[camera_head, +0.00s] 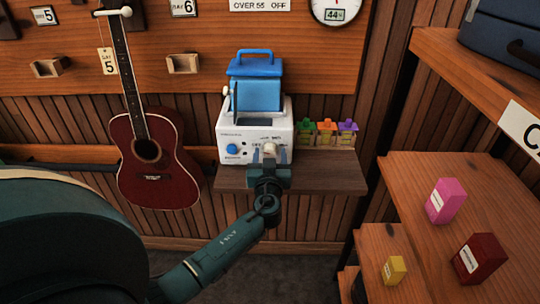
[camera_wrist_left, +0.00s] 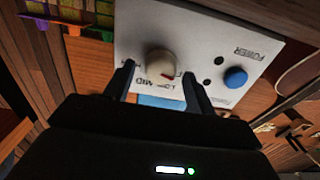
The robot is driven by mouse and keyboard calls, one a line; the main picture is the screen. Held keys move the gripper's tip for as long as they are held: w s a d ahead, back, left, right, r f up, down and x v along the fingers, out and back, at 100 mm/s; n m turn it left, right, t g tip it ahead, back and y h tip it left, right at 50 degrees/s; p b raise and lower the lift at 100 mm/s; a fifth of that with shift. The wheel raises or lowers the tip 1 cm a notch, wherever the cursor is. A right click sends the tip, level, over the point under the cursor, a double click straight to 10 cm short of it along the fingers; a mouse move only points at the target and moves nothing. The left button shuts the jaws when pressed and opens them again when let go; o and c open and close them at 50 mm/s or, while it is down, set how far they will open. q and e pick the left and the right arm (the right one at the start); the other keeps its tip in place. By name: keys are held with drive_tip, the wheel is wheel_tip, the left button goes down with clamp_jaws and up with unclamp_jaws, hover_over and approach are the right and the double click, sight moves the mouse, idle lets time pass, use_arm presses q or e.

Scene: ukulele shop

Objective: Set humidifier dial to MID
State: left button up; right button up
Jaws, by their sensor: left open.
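The humidifier (camera_head: 228,132) is a white box with a blue tank (camera_head: 255,92) on top, standing on a wooden wall shelf. Its cream dial (camera_head: 270,149) is on the right half of the front panel. In the left wrist view the dial (camera_wrist_left: 160,65) shows large, with a small reddish mark near its lower edge. Printed labels, including MID, lie by the dial; its exact setting is hard to read. My left gripper (camera_head: 269,157) is in front of the panel, open, with one finger on each side of the dial. Finger contact is unclear. My right gripper is out of view.
A blue POWER button (camera_head: 232,149) sits left of the dial. Small colored packets (camera_head: 327,132) stand right of the humidifier on the shelf (camera_head: 318,175). A red ukulele (camera_head: 152,160) hangs at left. Shelves with boxes (camera_head: 446,200) stand at right.

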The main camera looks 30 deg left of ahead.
use_arm(q)
drive_tip(key=shift+c, duration=0.5)
drive_tip(key=c, duration=0.9)
drive_tip(key=shift+f+m, duration=0.1)
drive_tip(key=shift+m, duration=0.2)
drive_tip(key=m+b, duration=0.2)
drive_tip(key=m, duration=0.1)
drive_tip(key=shift+m+b, duration=0.3)
drive_tip(key=m+b, duration=0.1)
drive_tip(key=m, duration=0.4)
drive_tip(key=shift+w+d+m, duration=0.1)
drive_tip(key=shift+m, duration=0.2)
drive_tip(key=m, duration=0.5)
drive_tip(key=m+p, duration=0.1)
drive_tip(key=m, duration=0.4)
drive_tip(key=shift+f, duration=0.15)
drive_tip(key=shift+p, duration=0.3)
